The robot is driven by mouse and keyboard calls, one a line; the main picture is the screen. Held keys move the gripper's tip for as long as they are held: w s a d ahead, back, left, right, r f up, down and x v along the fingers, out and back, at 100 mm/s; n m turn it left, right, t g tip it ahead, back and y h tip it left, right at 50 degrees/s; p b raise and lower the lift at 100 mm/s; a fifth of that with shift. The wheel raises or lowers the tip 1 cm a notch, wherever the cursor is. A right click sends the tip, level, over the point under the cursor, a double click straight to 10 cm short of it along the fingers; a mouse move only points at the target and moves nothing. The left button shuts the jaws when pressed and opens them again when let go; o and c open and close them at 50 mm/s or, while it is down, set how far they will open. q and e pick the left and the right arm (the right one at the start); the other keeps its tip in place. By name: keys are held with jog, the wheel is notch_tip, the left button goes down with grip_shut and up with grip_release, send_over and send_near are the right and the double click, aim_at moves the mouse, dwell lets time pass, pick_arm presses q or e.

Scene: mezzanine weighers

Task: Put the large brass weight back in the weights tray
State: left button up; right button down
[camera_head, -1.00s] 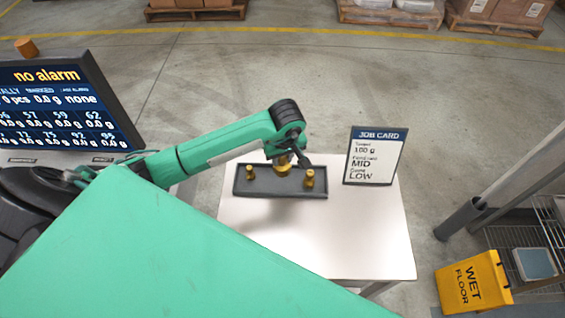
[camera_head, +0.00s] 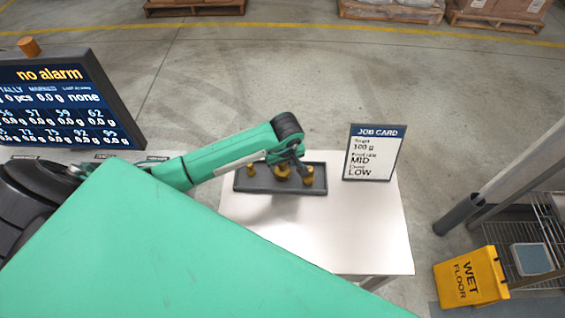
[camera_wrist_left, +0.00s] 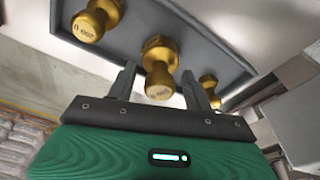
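The large brass weight (camera_head: 282,172) stands in the middle of the dark grey weights tray (camera_head: 258,188), between two smaller brass weights (camera_head: 250,170) (camera_head: 308,176). My left gripper (camera_head: 298,170) is just at the large weight, partly in front of it. In the left wrist view the large weight (camera_wrist_left: 159,68) shows between and beyond the two fingertips of my left gripper (camera_wrist_left: 158,84). The fingers are spread, with a visible gap on the weight's left side. The tray floor (camera_wrist_left: 128,30) shows behind it. My right gripper is not in view.
The tray lies at the back of a white table (camera_head: 320,235). A job card (camera_head: 375,153) stands at the right of the tray. A display screen (camera_head: 65,100) is at the left. A yellow wet-floor sign (camera_head: 470,278) stands right of the table. The table front is clear.

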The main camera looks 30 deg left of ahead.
aim_at(285, 175)
pick_arm(q)
jog(key=shift+r, duration=0.1)
notch_tip(285, 175, up, 12)
jog(key=s+d+b, duration=0.1)
jog(key=b, duration=0.3)
jog(key=shift+d, duration=0.15)
jog(key=shift+s, duration=0.1)
dwell(0.5)
